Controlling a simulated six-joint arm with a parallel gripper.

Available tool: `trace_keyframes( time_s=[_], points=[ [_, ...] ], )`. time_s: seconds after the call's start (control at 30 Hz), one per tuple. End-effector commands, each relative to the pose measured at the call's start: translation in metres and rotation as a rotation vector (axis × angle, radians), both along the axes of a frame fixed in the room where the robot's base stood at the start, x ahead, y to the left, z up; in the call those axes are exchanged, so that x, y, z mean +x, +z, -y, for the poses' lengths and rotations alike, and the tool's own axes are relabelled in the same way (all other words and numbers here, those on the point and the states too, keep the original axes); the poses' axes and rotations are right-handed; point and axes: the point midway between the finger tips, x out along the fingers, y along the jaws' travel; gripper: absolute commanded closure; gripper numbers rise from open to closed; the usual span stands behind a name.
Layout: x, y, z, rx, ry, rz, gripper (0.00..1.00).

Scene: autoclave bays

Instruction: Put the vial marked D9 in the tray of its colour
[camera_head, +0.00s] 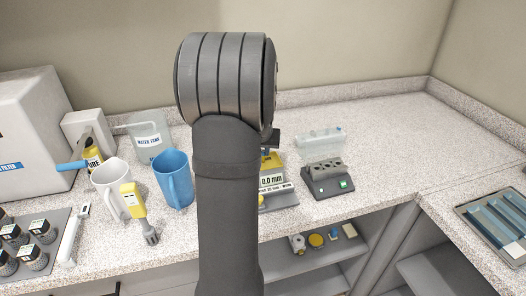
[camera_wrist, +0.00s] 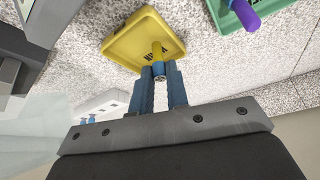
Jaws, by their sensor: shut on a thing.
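In the wrist view my gripper (camera_wrist: 160,75) has its blue fingers shut on a small vial (camera_wrist: 157,50).
A green tray (camera_wrist: 228,22) with a purple vial (camera_wrist: 245,14) lies beside the yellow one. Mugs (camera_head: 174,180) stand left. The counter at back right is clear.

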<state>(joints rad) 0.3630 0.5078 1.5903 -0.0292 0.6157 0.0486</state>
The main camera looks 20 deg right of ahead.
Motion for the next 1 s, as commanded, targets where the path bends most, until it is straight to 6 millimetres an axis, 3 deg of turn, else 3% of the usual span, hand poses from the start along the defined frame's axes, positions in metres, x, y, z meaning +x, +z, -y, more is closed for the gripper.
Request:
trace_keyframes(
  time_s=[0.4, 0.43, 0.5, 0.53, 0.83, 1.0],
  points=[
    [0.000, -0.009, 0.000, 0.000, 0.000, 0.001, 1.00],
    [0.000, -0.008, 0.000, -0.001, 0.000, 0.002, 0.80],
    [0.000, -0.008, 0.000, -0.001, 0.000, 0.002, 0.66],
    [0.000, -0.008, 0.000, 0.000, 0.000, 0.001, 0.64],
    [0.000, -0.006, 0.000, -0.001, 0.000, 0.002, 0.64],
    [-0.005, 0.010, -0.002, -0.002, 0.000, 0.005, 0.64]
  ],
)
